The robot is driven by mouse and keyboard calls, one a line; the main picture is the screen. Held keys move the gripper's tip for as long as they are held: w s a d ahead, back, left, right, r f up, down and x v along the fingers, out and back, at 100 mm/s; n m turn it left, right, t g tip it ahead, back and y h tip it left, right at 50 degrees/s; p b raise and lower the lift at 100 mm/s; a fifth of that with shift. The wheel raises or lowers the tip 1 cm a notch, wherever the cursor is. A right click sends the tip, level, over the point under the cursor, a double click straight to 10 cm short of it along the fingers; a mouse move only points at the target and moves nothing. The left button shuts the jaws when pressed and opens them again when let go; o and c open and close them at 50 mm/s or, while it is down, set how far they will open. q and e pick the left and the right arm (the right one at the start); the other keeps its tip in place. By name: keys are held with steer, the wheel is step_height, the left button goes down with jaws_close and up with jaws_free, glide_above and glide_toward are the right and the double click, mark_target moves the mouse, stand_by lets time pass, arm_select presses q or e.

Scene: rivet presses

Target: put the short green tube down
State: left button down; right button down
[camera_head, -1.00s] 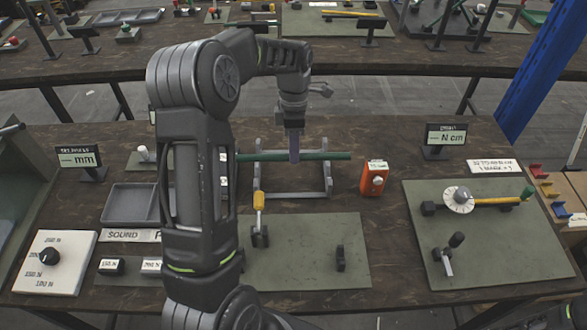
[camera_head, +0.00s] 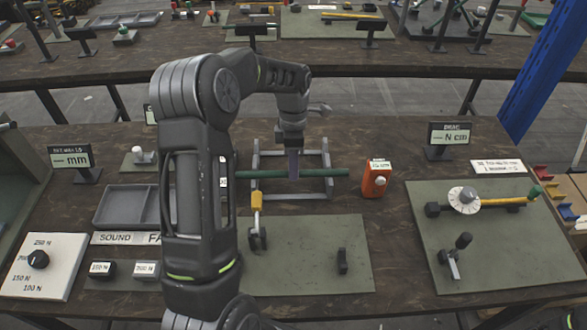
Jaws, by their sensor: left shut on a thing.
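The green tube (camera_head: 325,173) lies crosswise in the middle of the near table's view, roughly level. My left gripper (camera_head: 293,168) points down and is shut on the tube near its middle. The tube's left end is hidden behind my left arm. A grey metal frame (camera_head: 290,196) is under or just behind the tube. I cannot tell whether the tube touches it. My right gripper is out of view.
An orange device (camera_head: 376,179) stands close to the tube's right end. A yellow-handled clamp (camera_head: 257,203) stands in front, on a green mat (camera_head: 305,270). A grey tray (camera_head: 125,205) is at left. A green board with a dial (camera_head: 500,255) is at right.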

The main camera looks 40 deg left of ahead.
arm_select(q)
steer(key=c, duration=1.3)
jaws_free()
steer(key=shift+f, duration=0.1)
step_height(320, 180, up, 12)
steer(key=w+a+p, duration=0.1)
steer(key=w+p, duration=0.1)
steer(key=p, duration=0.2)
steer(key=shift+a, duration=0.2)
steer(key=shift+s, duration=0.1)
